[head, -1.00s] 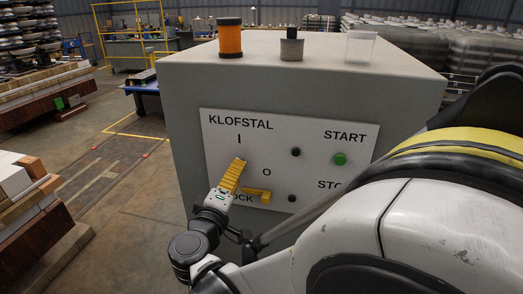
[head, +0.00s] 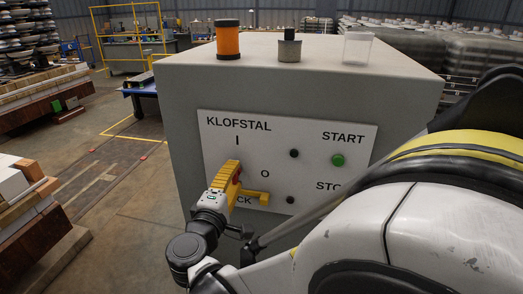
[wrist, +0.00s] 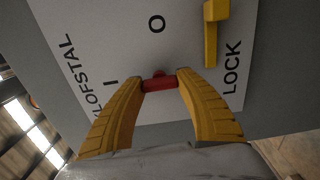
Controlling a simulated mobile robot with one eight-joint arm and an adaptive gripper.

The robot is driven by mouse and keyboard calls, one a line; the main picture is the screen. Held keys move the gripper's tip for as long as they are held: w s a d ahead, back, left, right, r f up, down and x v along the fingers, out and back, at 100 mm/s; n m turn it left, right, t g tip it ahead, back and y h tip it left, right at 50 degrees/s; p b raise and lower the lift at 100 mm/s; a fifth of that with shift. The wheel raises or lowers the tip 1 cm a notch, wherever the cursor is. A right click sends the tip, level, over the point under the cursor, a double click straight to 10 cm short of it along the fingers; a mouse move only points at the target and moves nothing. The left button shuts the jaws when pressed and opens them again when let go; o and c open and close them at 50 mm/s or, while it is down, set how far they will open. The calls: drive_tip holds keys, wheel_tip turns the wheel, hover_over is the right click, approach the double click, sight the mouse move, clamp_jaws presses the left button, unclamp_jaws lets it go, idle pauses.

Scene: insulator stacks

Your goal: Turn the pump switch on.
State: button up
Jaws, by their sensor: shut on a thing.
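The grey cabinet's white panel (head: 312,140) carries the labels KLOFSTAL, I, O, LOCK and START. A red switch handle (wrist: 158,84) sits between the tips of my gripper's yellow fingers in the wrist view. My gripper (wrist: 163,78) is shut on it, close to the panel. In the head view my gripper (head: 230,172) is at the panel's lower left, below the I mark, and hides part of the LOCK label. A yellow lock lever (head: 258,198) sticks out just right of my gripper; it also shows in the wrist view (wrist: 211,35) beside LOCK, apart from my fingers.
A green START button (head: 338,160) and dark knobs (head: 294,153) are on the panel. An orange cylinder (head: 228,42), a grey-black one (head: 290,48) and a clear box (head: 357,48) stand on the cabinet top. Stacks of boards (head: 30,205) lie at the left.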

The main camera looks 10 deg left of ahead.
drive_tip(key=o, duration=1.2)
drive_tip(key=s, duration=1.2)
drive_tip(key=shift+a, duration=0.45)
